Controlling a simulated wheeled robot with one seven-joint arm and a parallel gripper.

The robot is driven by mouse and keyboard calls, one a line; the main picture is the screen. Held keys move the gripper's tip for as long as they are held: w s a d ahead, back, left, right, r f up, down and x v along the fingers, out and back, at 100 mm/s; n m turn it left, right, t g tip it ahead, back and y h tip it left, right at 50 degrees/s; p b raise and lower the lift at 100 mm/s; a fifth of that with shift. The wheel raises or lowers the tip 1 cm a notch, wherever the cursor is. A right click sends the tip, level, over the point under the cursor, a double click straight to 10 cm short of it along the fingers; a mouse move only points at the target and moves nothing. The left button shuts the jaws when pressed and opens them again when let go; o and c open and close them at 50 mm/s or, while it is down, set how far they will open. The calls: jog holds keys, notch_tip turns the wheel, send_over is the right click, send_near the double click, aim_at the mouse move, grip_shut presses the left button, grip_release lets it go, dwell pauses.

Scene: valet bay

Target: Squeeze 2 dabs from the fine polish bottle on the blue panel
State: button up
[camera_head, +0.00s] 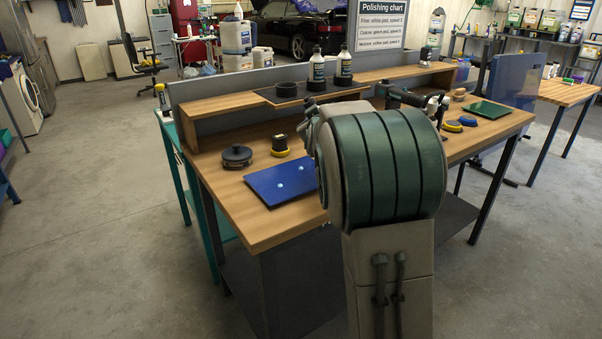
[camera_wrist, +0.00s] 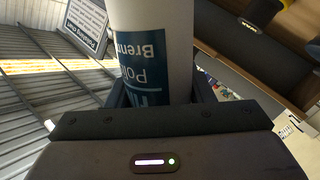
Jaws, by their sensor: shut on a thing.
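The blue panel (camera_head: 270,192) lies flat on the front left of the wooden bench. Two small pale dabs show on it, one near its middle (camera_head: 281,185) and one toward its far right corner (camera_head: 306,167). In the wrist view my gripper (camera_wrist: 162,95) is shut on a white bottle with a blue label (camera_wrist: 145,62). The label lettering is only partly visible, with "Poli" and the start of a larger word. In the head view my arm hides the gripper and the bottle, so their place over the panel cannot be told.
Two bottles (camera_head: 317,70) (camera_head: 344,65) stand in dark holders on the raised shelf, beside an empty ring holder (camera_head: 286,88). A green panel (camera_head: 490,110) lies at the right.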

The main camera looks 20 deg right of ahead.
jog(key=shift+m+t+b, duration=0.4)
jog(key=shift+m+b, duration=2)
jog(key=shift+b, duration=1.6)
jog(key=shift+m+b, duration=0.6)
jog(key=shift+b, duration=0.2)
jog(key=shift+r+y, duration=0.1)
jog(key=shift+y, duration=0.2)
